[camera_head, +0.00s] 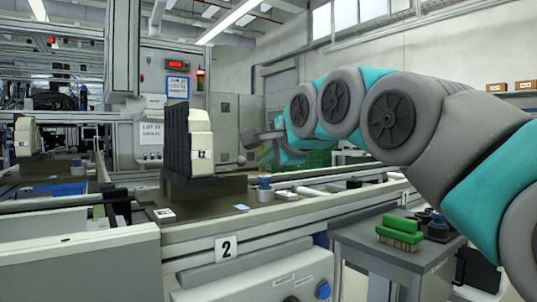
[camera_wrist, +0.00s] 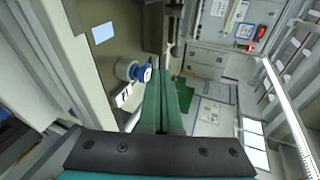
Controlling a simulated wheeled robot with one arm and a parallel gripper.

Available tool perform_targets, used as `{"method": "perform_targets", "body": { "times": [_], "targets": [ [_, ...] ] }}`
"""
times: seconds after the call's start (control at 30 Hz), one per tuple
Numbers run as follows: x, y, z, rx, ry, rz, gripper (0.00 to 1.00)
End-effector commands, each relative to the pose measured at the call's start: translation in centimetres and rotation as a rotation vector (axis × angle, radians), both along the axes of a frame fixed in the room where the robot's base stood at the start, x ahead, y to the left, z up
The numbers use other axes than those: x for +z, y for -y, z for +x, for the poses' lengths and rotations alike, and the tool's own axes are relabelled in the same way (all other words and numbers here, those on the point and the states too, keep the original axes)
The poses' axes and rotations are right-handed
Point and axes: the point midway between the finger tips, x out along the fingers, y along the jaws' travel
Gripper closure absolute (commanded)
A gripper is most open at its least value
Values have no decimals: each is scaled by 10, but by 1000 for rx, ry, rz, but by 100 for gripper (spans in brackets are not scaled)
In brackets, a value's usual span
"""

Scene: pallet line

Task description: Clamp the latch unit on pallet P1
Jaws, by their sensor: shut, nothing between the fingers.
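The latch unit, a black and cream block (camera_head: 200,140), stands upright on the brown pallet (camera_head: 205,203) on the line in the head view. A blue-topped knob (camera_head: 264,183) stands at the pallet's right end; a blue-topped knob also shows in the wrist view (camera_wrist: 145,73). My gripper (camera_wrist: 165,82) has its green fingers together and empty, just right of that knob in the picture.
A side table at the right holds a green brush (camera_head: 400,230) and dark parts. Another unit (camera_head: 27,137) stands at the far left. A cabinet with a red display (camera_head: 178,63) is behind.

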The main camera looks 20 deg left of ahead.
Motion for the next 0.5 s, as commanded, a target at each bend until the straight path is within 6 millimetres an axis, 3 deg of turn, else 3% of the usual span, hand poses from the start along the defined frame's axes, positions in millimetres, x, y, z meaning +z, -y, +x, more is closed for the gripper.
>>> {"method": "perform_targets", "body": {
  "times": [0.3, 0.5],
  "targets": [
    [-22, -40, 46, 2, 0, 3, 100],
    [-17, -54, 63, 1, 1, 4, 100]
  ]
}}
